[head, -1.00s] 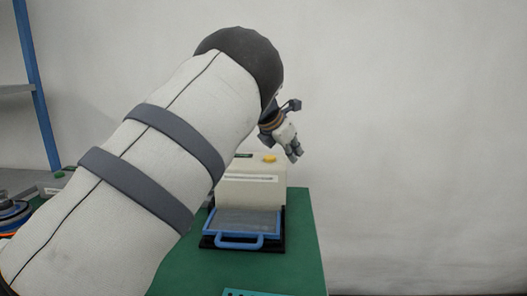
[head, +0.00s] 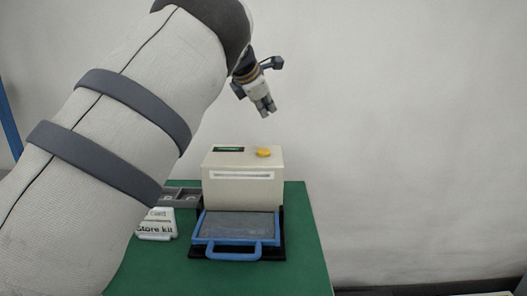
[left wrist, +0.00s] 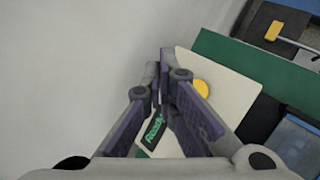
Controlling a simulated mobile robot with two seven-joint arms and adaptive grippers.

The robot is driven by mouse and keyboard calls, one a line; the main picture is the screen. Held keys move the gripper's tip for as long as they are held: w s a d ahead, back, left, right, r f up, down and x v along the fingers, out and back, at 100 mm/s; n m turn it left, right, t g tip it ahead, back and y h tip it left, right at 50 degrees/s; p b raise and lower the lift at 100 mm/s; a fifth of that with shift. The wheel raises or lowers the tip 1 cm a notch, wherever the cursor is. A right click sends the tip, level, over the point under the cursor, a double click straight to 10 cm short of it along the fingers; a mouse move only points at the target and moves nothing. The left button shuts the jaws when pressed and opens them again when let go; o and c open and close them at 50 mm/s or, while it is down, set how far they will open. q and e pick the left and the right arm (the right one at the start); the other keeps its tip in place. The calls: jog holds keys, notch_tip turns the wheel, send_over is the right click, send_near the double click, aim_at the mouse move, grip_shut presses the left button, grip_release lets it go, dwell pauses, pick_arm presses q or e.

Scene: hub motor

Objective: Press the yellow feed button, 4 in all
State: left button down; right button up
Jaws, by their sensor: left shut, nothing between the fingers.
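The yellow feed button (head: 264,152) sits on top of a cream box-shaped machine (head: 243,190), toward its right side. A small dark display (head: 229,149) is on the same top, left of the button. My left gripper (head: 266,109) is shut and empty, above and apart from the button, pointing down. In the left wrist view, the button (left wrist: 201,89) shows right of the fingers, and the display (left wrist: 153,130) reads "Ready" in green, partly hidden by the fingers. My right gripper is not in view.
A blue-framed tray (head: 237,226) with a front handle stands before the machine on the green mat (head: 300,245). The mat's right side is clear.

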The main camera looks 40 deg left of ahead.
pick_arm(q)
jog(key=b, duration=0.1)
send_over(266, 151)
notch_tip(266, 151, down, 6)
jog(key=shift+s+f, duration=0.1)
jog(key=shift+f, duration=0.95)
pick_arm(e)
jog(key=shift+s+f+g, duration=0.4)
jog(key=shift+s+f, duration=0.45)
pick_arm(q)
jog(key=shift+f, duration=0.15)
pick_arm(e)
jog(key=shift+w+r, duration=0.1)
pick_arm(q)
jog(key=shift+f, duration=0.25)
jog(key=shift+f, duration=0.55)
jog(key=shift+r, duration=0.1)
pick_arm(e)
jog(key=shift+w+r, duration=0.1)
pick_arm(q)
jog(key=shift+r+p, duration=0.4)
jog(key=shift+r, duration=0.55)
jog(key=shift+f, duration=0.1)
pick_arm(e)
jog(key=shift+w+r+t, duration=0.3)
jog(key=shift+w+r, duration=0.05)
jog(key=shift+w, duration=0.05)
